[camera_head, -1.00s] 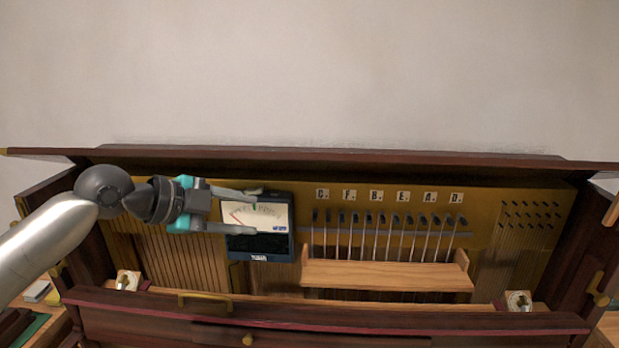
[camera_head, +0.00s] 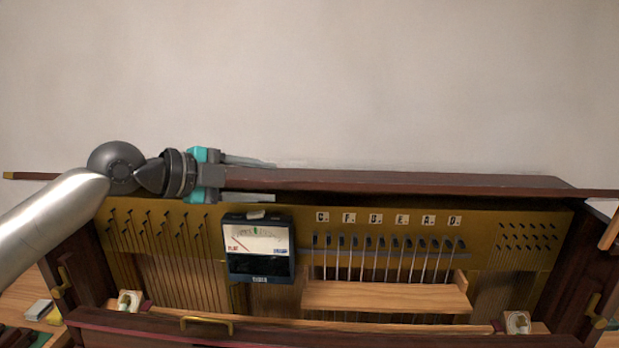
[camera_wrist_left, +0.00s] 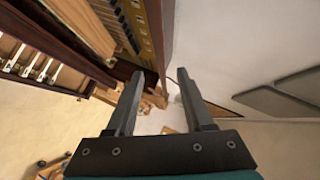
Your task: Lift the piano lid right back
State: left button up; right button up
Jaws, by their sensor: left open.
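The piano lid (camera_head: 400,183) is a long dark red-brown board along the back top of the open piano case, against the pale wall. My left gripper (camera_head: 275,182) is at the lid's left half, its two fingers pointing right. One finger shows above the lid and one below it. The fingers are apart and not closed on the board. In the left wrist view, the open fingers (camera_wrist_left: 160,88) stand wide apart, and the lid's dark edge (camera_wrist_left: 167,35) runs toward the gap between them. Whether a finger touches the lid I cannot tell. My right gripper is not in view.
Inside the case are a tuning meter (camera_head: 258,240), a gold panel with lettered tiles (camera_head: 388,218), and a wooden shelf (camera_head: 385,297). The dark front rail (camera_head: 330,335) crosses the bottom. The wall (camera_head: 400,80) behind the lid is bare.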

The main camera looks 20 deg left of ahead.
aim_at(307, 186)
pick_arm(q)
jog(key=p+x, duration=0.3)
jog(key=x, duration=0.6)
jog(key=shift+w+d, duration=0.15)
jog(key=shift+w, duration=0.05)
jog(key=shift+x, duration=0.75)
jog(key=shift+f, duration=0.1)
grip_shut()
dwell(0.5)
